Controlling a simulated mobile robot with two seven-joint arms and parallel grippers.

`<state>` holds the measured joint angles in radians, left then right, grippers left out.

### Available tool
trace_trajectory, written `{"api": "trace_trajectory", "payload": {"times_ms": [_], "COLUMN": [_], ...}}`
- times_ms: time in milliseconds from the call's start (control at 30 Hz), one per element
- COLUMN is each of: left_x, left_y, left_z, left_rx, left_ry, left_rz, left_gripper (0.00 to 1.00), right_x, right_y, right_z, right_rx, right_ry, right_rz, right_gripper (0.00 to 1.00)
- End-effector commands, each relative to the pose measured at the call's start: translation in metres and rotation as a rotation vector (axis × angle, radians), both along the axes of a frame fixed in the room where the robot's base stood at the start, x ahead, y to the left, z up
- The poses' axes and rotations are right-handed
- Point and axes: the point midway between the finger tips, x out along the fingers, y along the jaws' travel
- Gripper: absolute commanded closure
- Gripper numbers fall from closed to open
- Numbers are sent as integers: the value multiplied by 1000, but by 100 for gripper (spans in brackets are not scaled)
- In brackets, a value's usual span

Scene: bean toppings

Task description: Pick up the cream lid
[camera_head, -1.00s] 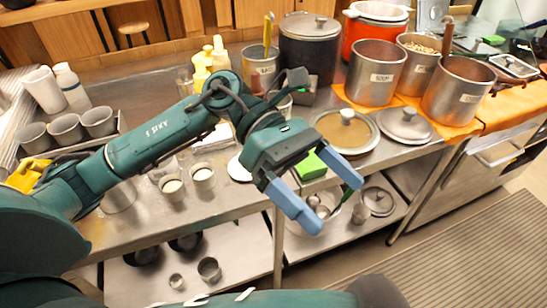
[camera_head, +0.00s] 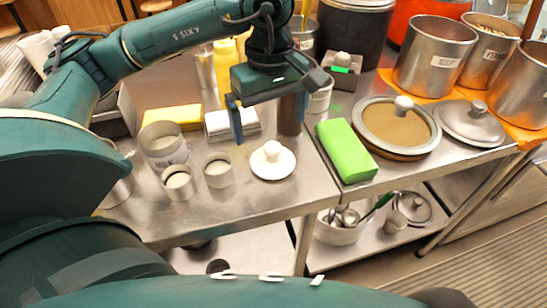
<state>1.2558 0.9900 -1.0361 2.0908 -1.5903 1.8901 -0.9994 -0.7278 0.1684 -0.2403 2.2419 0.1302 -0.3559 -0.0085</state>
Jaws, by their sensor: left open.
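The cream lid (camera_head: 273,163) lies flat on the metal counter, a round disc with a knob on top. My left gripper (camera_head: 262,122) is open and empty. Its fingers point down above and just behind the lid, apart from it. My right gripper is not in view.
Two small cream-filled cups (camera_head: 217,170) and a larger steel pot (camera_head: 163,145) stand left of the lid. A green block (camera_head: 346,150) lies to its right, beside a glass-lidded pan (camera_head: 397,125). The counter's front edge (camera_head: 240,216) is near.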

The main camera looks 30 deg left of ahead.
Motion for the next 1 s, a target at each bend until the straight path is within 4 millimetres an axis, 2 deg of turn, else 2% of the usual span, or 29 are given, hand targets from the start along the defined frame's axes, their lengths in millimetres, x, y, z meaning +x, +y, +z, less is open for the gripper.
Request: {"api": "trace_trajectory", "payload": {"times_ms": [100, 333, 600, 900, 1000], "left_x": [0, -1, -3, -3, -3], "left_y": [0, -2, -5, -5, -5], "left_z": [-17, -34, -71, -76, -76], "left_rx": [0, -1, -3, -3, -3], "left_ry": [1, 2, 1, -1, -1], "left_rz": [0, 0, 1, 1, 1], "left_gripper": [0, 0, 0, 0, 8], "right_x": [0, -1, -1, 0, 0], "right_y": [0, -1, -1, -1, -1], "right_z": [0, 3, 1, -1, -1], "right_rx": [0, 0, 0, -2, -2], "right_ry": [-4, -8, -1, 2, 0], "right_rz": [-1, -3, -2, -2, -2], "right_gripper": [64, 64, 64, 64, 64]}}
